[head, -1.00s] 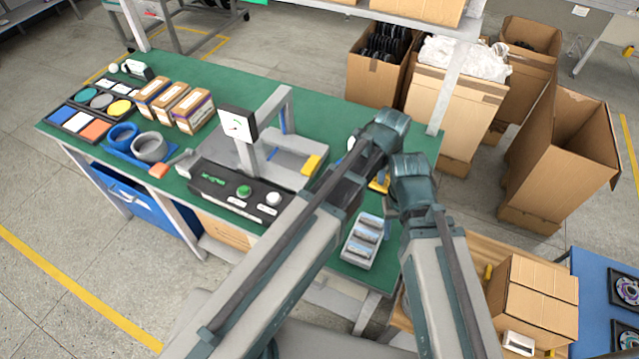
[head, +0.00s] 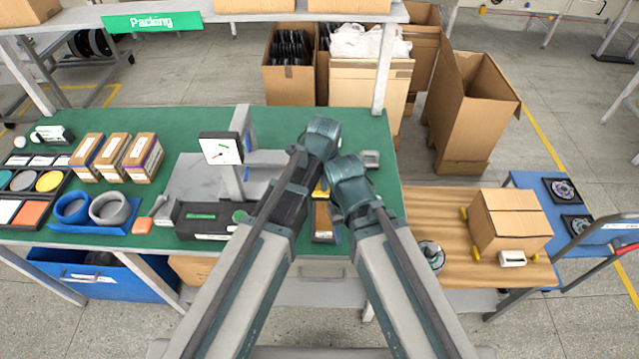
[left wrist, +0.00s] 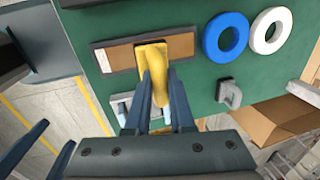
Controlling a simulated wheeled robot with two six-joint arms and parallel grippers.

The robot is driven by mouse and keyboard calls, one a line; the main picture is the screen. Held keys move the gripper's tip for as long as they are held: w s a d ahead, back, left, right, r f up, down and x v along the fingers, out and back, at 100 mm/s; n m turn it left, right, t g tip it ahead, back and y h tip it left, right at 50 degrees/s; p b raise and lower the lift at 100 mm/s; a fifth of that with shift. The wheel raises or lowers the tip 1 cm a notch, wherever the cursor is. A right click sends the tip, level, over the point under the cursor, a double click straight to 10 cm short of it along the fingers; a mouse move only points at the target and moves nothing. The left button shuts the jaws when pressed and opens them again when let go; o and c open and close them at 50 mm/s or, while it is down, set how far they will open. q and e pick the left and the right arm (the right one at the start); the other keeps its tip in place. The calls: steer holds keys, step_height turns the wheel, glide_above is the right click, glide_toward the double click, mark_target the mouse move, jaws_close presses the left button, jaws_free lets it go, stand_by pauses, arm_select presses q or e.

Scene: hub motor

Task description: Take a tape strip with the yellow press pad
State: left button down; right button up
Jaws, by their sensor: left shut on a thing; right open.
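My left gripper (left wrist: 160,95) is shut on the yellow press pad (left wrist: 156,62) in the left wrist view. The pad's far end lies over a brown panel in a dark frame (left wrist: 105,57). I cannot tell whether it touches the panel. In the head view, my left gripper (head: 319,145) is above the green table with its fingers mostly hidden; a bit of the yellow pad (head: 320,192) shows between the arms. My right gripper (head: 349,183) is just right of and below it, with its fingers hidden. I cannot make out a tape strip for certain.
A blue ring (left wrist: 226,37) and a white ring (left wrist: 271,31) lie right of the panel, with a small grey block (left wrist: 231,95) below. A wooden surface with a carton (head: 508,221) is on the right.

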mark_target(324, 194)
arm_select(q)
steer(key=shift+w+f, duration=0.1)
steer(key=shift+f, duration=0.15)
step_height(324, 194, down, 6)
steer(key=b, duration=0.6)
steer(key=shift+f+b, duration=0.35)
steer(key=shift+b, duration=0.2)
stand_by(2.1)
steer(key=shift+r, duration=0.15)
step_height(324, 194, up, 7)
steer(key=p, duration=0.7)
